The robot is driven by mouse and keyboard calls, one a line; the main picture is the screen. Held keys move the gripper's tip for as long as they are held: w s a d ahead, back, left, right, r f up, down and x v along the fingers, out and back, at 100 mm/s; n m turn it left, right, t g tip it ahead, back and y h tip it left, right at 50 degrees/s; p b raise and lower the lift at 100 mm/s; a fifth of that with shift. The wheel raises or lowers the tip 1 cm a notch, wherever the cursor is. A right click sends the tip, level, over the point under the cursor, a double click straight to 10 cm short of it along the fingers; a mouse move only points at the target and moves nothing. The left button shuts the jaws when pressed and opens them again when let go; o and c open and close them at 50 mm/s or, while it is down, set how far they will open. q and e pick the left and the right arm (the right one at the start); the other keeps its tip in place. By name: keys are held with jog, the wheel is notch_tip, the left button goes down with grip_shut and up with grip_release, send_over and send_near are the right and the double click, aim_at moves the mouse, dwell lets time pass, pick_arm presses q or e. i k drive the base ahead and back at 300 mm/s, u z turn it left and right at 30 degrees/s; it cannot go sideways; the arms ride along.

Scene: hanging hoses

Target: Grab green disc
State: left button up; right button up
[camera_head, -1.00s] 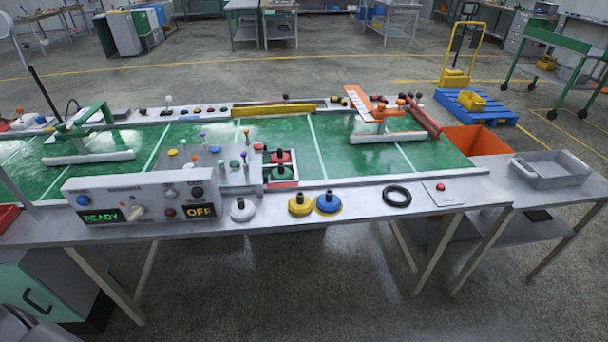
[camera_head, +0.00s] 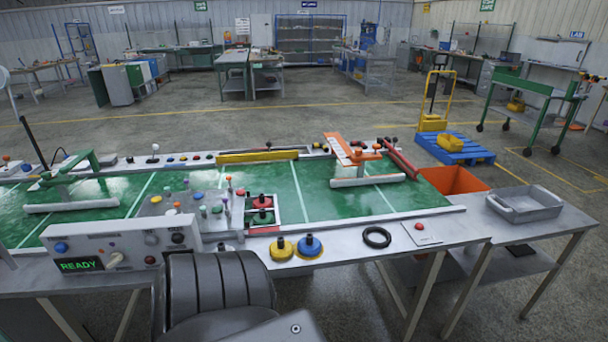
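The green disc (camera_head: 263,218), with a dark knob on top, sits in a white-edged tray on the green table surface, just in front of a red disc (camera_head: 262,201) with a similar knob. It is upright and in plain view. A dark grey link of my arm shows at the bottom, left of the middle, over the table's front edge. No fingers of either gripper are visible.
A yellow disc (camera_head: 281,249), a blue disc (camera_head: 309,247) and a black ring (camera_head: 377,237) lie along the table's front rim. The control box (camera_head: 120,243) reading READY stands at left. Small coloured pegs (camera_head: 203,211) stand left of the green disc.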

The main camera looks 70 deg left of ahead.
aim_at(263, 218)
jog(key=i, duration=1.9)
jog(key=u, duration=2.05)
